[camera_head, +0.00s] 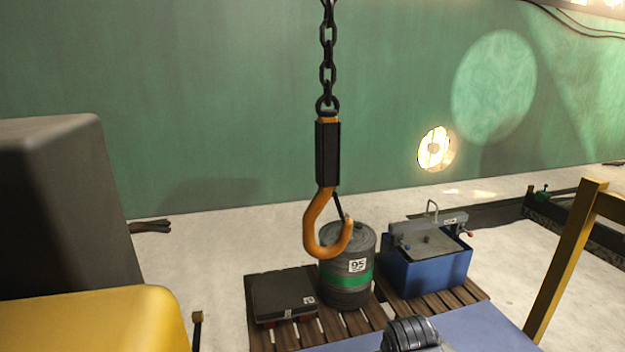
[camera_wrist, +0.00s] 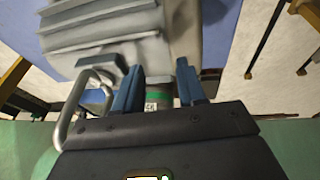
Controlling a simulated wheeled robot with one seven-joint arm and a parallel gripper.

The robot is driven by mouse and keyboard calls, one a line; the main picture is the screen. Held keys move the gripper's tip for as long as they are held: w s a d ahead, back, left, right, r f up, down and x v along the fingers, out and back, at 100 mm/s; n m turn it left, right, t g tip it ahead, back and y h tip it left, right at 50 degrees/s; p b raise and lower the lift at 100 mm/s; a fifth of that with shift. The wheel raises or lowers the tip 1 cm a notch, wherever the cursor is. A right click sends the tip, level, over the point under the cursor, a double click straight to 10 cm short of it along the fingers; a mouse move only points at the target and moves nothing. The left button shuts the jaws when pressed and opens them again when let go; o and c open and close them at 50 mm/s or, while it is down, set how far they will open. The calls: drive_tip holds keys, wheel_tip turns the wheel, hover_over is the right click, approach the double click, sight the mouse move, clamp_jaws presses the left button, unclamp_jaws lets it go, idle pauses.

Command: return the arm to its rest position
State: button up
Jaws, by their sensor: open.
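My gripper (camera_wrist: 158,82) shows in the wrist view with its two blue fingers apart. Nothing is held between them. A grey ribbed machine part (camera_wrist: 105,35) fills the upper left of that view, beyond the fingers; I cannot tell whether they touch it. The barrel's green band shows small in the gap between the fingers, farther off. I cannot make out my gripper in the head view.
An orange hook (camera_head: 318,225) hangs on a black chain (camera_head: 328,60) at the centre. Behind it stand a green-banded barrel (camera_head: 347,285), a black case (camera_head: 283,294) and a blue tub (camera_head: 428,272) on pallets. A yellow frame (camera_head: 567,260) rises at right. A blue surface (camera_head: 490,333) lies in front.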

drive_tip(key=s+f+t+y, duration=0.1)
drive_tip(key=s+f+t, duration=0.15)
drive_tip(key=s, duration=0.45)
drive_tip(key=s+f+t, duration=0.1)
drive_tip(key=s+f, duration=0.3)
drive_tip(key=s, duration=0.3)
drive_tip(key=s+r+m+t, duration=0.2)
drive_tip(key=s, duration=1)
drive_tip(key=s+d+r+t, duration=0.2)
drive_tip(key=s+r+t, duration=0.1)
drive_tip(key=s+r, duration=0.7)
drive_tip(key=s+d+r+t, duration=0.2)
drive_tip(key=s+r+t, duration=0.1)
drive_tip(key=s+r, duration=0.8)
wheel_tip(320, 180, up, 6)
drive_tip(key=shift+s+d+f+m, duration=0.1)
drive_tip(key=shift+s+d+m, duration=0.15)
drive_tip(key=shift+d+m, duration=0.15)
